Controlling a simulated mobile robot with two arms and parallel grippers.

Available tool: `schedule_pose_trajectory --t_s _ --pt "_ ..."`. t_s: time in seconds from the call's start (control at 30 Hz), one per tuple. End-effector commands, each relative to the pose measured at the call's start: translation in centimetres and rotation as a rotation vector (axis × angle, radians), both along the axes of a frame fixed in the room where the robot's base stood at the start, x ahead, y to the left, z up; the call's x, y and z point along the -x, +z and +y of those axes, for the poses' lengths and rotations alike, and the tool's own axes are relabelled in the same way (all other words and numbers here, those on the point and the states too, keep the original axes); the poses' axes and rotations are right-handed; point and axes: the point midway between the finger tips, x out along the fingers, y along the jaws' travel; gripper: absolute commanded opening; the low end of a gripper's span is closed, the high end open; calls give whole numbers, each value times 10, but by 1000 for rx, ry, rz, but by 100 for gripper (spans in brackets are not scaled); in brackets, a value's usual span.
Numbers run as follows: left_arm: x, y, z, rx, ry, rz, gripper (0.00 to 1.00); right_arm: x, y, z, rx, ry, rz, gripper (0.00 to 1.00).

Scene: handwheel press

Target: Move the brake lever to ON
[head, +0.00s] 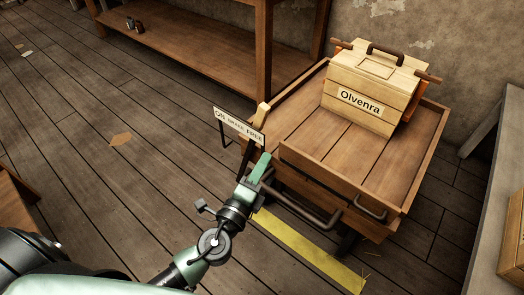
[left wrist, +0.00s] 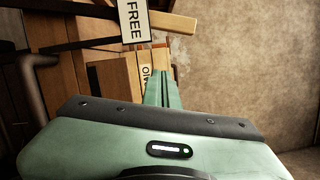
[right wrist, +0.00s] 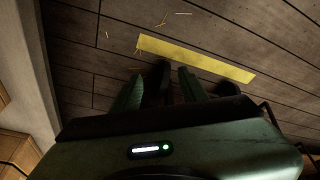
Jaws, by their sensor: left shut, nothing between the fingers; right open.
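The brake sign (head: 239,125) reads ON at its left end and FREE at its right end, at the cart's left corner. The brake lever's pale wooden grip (head: 263,109) stands up behind the sign, close to the FREE end. In the left wrist view the grip (left wrist: 174,25) lies beside the word FREE (left wrist: 134,20). My left gripper (head: 262,162) is shut and empty, just below the sign's right end. Its fingers (left wrist: 160,80) appear apart from the grip. My right gripper (right wrist: 160,84) is open and empty above the floor; it is outside the head view.
The wooden cart (head: 425,150) carries a crate marked Olvenra (head: 365,80). A bent metal handle (head: 320,220) is at its front. A yellow floor strip (head: 310,250) lies before it. A shelf (head: 200,40) stands behind, and a grey bench (head: 497,170) is at right. The floor left is mostly clear.

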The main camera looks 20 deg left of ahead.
Motion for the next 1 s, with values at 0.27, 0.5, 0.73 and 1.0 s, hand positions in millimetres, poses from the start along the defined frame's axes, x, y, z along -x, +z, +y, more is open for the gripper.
schedule_pose_trajectory --t_s 0.27,0.5,0.73,1.0 --pt "-60 8 -7 1 1 -3 0 -4 -3 1 0 0 8 43" --pt "-90 13 8 -4 1 -1 0 -11 -29 2 0 2 20 43" --pt "-96 17 26 -1 0 1 0 -13 -42 3 1 3 26 43" --pt "-96 17 27 1 0 1 0 -13 -43 3 1 3 26 43"
